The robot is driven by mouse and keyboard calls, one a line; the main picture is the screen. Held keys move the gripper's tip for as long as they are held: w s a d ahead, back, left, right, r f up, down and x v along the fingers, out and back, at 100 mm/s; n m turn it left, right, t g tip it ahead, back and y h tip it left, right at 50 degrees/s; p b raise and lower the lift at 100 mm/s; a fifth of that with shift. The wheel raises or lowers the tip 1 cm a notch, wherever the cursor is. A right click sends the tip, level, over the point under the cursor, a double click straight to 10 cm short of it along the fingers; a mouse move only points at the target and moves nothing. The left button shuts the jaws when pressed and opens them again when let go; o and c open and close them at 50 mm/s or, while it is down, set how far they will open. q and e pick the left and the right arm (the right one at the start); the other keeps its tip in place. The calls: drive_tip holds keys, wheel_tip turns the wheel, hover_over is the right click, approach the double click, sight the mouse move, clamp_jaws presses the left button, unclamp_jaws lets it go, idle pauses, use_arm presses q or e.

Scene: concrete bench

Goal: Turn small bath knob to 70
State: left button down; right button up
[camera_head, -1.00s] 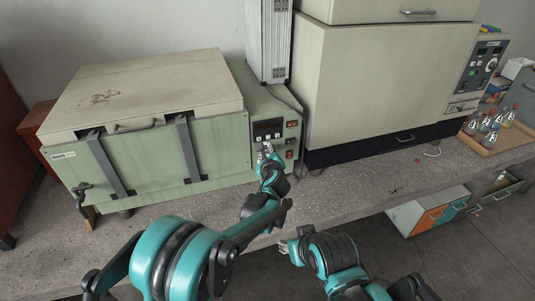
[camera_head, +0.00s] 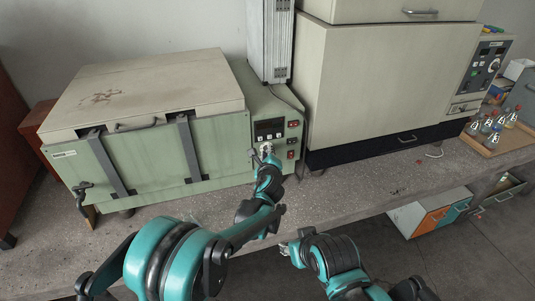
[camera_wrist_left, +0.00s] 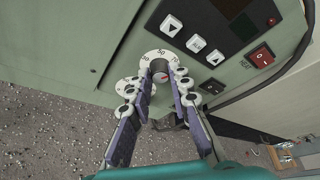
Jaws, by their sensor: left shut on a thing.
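The small bath knob (camera_wrist_left: 160,75) is a grey knob with a red mark, set on a white numbered dial (camera_wrist_left: 151,55) on the green bath's control panel (camera_head: 270,125). Numbers 50 and 70 show on the dial's upper part; the exact pointer setting is too small to read. My left gripper (camera_wrist_left: 164,79) has its fingers on both sides of the knob and is shut on it. In the head view my left gripper (camera_head: 264,153) is at the panel, below the display, and covers the knob. My right gripper (camera_head: 287,247) is low, in front of the bench edge; its fingers are unclear.
Beside the dial are white arrow buttons (camera_wrist_left: 171,26) and a red switch (camera_wrist_left: 261,55). The lidded green bath (camera_head: 150,165) is left of the panel, a large beige oven (camera_head: 390,80) right. Flasks (camera_head: 490,127) stand in a tray at far right. The front bench strip is mostly clear.

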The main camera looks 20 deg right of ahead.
use_arm(q)
drive_tip(key=c, duration=1.4)
unclamp_jaws()
drive_tip(key=shift+w, duration=0.1)
drive_tip(key=v, duration=1.2)
drive_tip(key=s+a+r+n+g+y, duration=0.15)
drive_tip(key=s+a+n, duration=0.25)
drive_tip(key=a+n, duration=0.55)
drive_tip(key=s+a+r+n+g+y, duration=0.1)
drive_tip(key=s+a+n+g+y, duration=0.3)
drive_tip(key=a, duration=1.1)
drive_tip(key=s+a+f+n+h, duration=0.1)
drive_tip(key=s+a+f+n, duration=0.1)
drive_tip(key=s+a+n, duration=0.3)
drive_tip(key=s+a+f+n+g+h, duration=0.1)
drive_tip(key=s+a+f+n, duration=0.2)
drive_tip(key=s+n, duration=0.7)
drive_tip(key=s+a, duration=0.2)
drive_tip(key=shift+s+a+f, duration=0.25)
drive_tip(key=shift+a+f, duration=0.1)
drive_tip(key=shift+a, duration=0.05)
